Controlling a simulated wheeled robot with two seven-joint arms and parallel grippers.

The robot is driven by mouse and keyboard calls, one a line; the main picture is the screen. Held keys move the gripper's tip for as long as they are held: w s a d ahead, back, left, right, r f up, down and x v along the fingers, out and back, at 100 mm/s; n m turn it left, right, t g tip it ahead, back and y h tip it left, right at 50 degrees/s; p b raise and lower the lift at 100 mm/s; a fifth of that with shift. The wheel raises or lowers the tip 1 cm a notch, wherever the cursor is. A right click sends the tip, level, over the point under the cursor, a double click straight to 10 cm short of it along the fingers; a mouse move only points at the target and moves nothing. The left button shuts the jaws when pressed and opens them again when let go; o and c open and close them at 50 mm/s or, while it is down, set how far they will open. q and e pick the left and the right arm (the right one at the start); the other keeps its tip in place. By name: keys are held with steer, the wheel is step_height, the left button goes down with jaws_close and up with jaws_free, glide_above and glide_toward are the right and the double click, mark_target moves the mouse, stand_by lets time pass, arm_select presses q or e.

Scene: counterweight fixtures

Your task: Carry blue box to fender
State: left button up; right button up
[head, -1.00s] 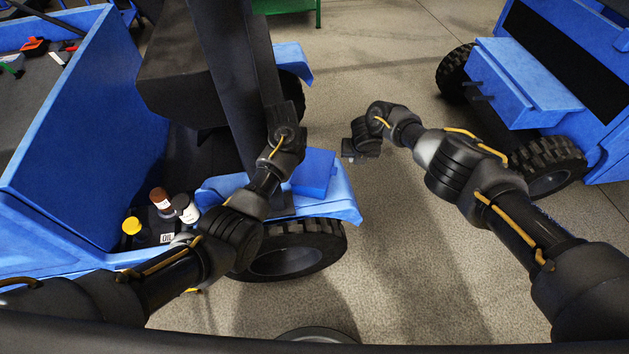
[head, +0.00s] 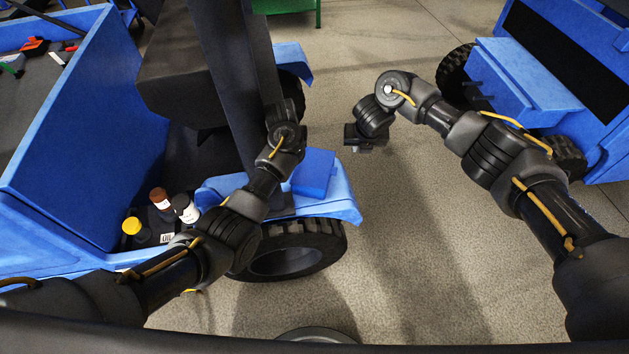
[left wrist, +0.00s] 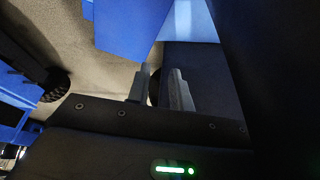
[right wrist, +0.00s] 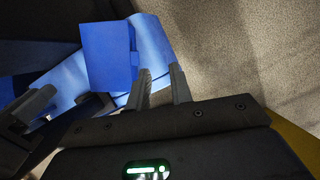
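The blue box (head: 315,172) lies on the lighter blue fender (head: 343,207) above the wheel. In the right wrist view the box (right wrist: 108,52) shows a small raised part on one side. My left gripper (left wrist: 161,70) is open beside the box, with nothing between its fingers; in the head view its fingers are hidden by my arm. The box (left wrist: 130,25) shows just beyond its fingertips. My right gripper (right wrist: 160,71) is open and empty, above the floor to the right of the box and apart from it.
A dark mast (head: 232,90) stands behind my left arm. Several bottles (head: 160,199) stand in the blue vehicle at left, beside its tall blue panel (head: 95,135). Another blue vehicle (head: 525,80) with black tires is at right. Clear floor (head: 410,250) lies between.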

steer(key=shift+v, duration=1.1)
steer(key=shift+f, duration=0.15)
